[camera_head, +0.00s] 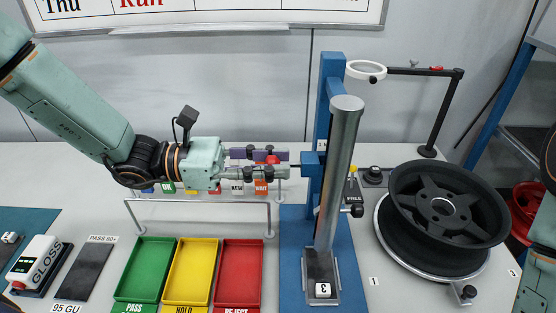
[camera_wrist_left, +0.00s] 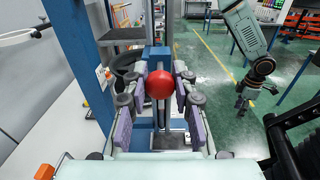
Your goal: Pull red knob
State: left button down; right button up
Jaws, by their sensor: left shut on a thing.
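The red knob (camera_head: 272,159) shows between the fingers of my left gripper (camera_head: 284,163) in the head view. It is a round red ball in the left wrist view (camera_wrist_left: 160,84). My left gripper (camera_wrist_left: 160,90) is shut on it, with purple-padded fingers on both sides. The knob is at the left side of a blue upright stand (camera_head: 331,75) with a thick steel cylinder (camera_head: 341,170) in front. The fingers partly hide the knob in the head view. My right arm's gripper (camera_wrist_left: 245,101) appears small in the left wrist view; its finger opening is unclear.
Green (camera_head: 146,270), yellow (camera_head: 191,270) and red (camera_head: 239,270) trays lie below my left arm, behind them a metal rail (camera_head: 200,202). A black wheel (camera_head: 445,205) sits on a turntable right of the stand. A magnifier arm (camera_head: 420,72) stands behind.

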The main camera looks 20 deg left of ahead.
pick_arm(q)
jog(key=c, duration=1.4)
grip_release()
jog(key=shift+d+f, duration=0.1)
jog(key=shift+d, duration=0.05)
jog(key=o, duration=0.3)
jog(key=shift+w+d, duration=0.1)
jog(key=shift+d, duration=0.2)
jog(key=shift+a, duration=0.45)
jog(key=shift+a, duration=0.1)
jog(key=shift+a, duration=0.2)
jog(key=v, duration=0.6)
jog(key=shift+s+a, duration=0.3)
jog(key=shift+s, duration=0.05)
jog(key=shift+w+d, duration=0.1)
jog(key=shift+d, duration=0.05)
